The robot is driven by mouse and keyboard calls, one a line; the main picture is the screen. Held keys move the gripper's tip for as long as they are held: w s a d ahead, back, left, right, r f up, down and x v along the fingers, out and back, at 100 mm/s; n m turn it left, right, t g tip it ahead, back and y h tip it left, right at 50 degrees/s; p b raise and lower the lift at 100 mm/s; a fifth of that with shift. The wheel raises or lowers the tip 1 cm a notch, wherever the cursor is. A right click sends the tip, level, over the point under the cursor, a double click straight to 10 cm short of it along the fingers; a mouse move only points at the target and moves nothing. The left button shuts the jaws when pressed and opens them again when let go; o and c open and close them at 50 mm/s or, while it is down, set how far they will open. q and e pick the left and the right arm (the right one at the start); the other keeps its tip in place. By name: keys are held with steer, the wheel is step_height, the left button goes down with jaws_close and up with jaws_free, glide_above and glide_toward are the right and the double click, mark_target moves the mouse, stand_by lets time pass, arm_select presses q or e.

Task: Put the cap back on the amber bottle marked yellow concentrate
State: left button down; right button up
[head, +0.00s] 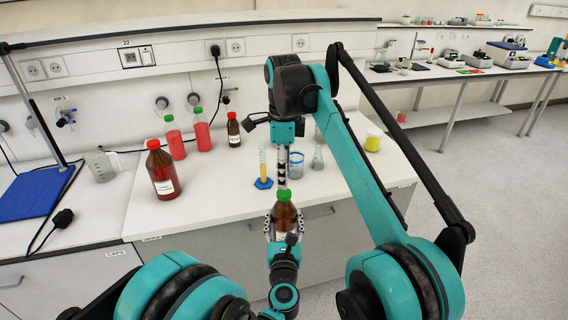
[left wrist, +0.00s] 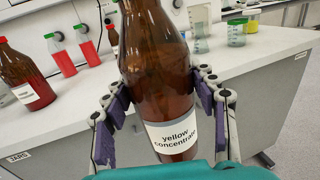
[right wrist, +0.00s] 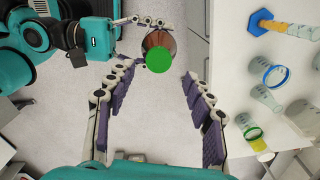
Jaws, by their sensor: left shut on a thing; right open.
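The amber bottle (head: 284,218) is upright in my left gripper (head: 284,230), in front of the bench's front edge. In the left wrist view its label (left wrist: 175,137) reads "yellow concentrate", and purple finger pads press on both sides. A green cap (head: 284,195) is on the bottle's mouth; how tightly it sits cannot be told. In the right wrist view the cap (right wrist: 159,60) is seen from above, near the open fingertips. My right gripper (head: 283,180) is open and points down just above the cap, apparently holding nothing.
On the bench (head: 215,200) stand a large brown bottle with red liquid (head: 162,172), two green-capped red bottles, a small brown bottle (head: 233,130), a cylinder on a blue foot (head: 263,183), beakers and a yellow jar (head: 373,143). Around the held bottle there is open floor.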

mark_target(284, 192)
steer(key=n, duration=0.5)
steer(key=shift+r, duration=0.2)
steer(key=n, duration=0.5)
steer(key=shift+r, duration=0.2)
steer(key=n, duration=0.7)
steer(key=shift+r, duration=0.25)
steer(key=n, duration=0.5)
steer(key=shift+r, duration=0.15)
steer(key=n, duration=0.4)
steer(key=shift+r+n, duration=0.15)
steer(key=shift+n, duration=0.25)
steer(key=n, duration=0.4)
steer(key=shift+r, duration=0.15)
steer(key=n, duration=0.5)
steer(key=shift+s+r, duration=0.1)
steer(key=shift+r, duration=0.05)
steer(key=shift+f, duration=4)
